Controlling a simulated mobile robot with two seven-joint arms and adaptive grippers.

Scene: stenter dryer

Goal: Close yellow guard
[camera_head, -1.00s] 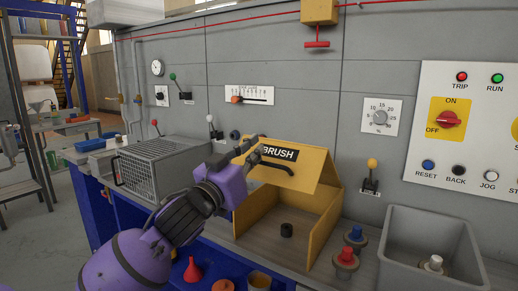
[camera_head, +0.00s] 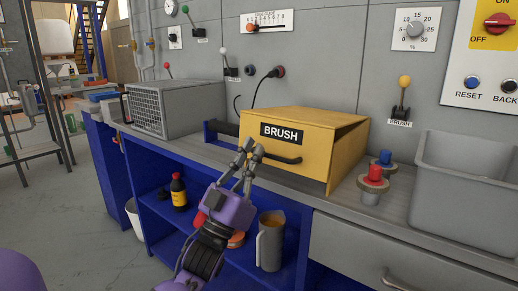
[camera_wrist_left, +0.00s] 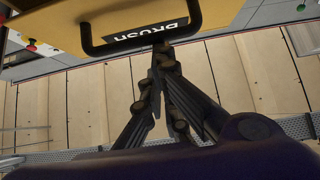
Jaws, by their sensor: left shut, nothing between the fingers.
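The yellow guard (camera_head: 318,118) is a box on the grey bench with a BRUSH label. Its front panel (camera_head: 312,152) hangs down over the front, with a dark gap along its right side. A black handle (camera_head: 284,160) crosses the front panel. My left gripper (camera_head: 249,151) is shut and empty, its fingertips close to the handle's left end. The wrist view also shows the shut fingers (camera_wrist_left: 161,50) by the handle (camera_wrist_left: 92,48) and yellow panel (camera_wrist_left: 228,12); I cannot tell whether they touch. The inside of the guard is mostly hidden. My right gripper is out of view.
A grey mesh cage (camera_head: 165,108) stands left of the guard. A red button (camera_head: 374,173), a blue button (camera_head: 384,158) and a grey bin (camera_head: 465,185) are to the right. A jug (camera_head: 270,242) and a dark bottle (camera_head: 179,192) stand on the blue shelf below.

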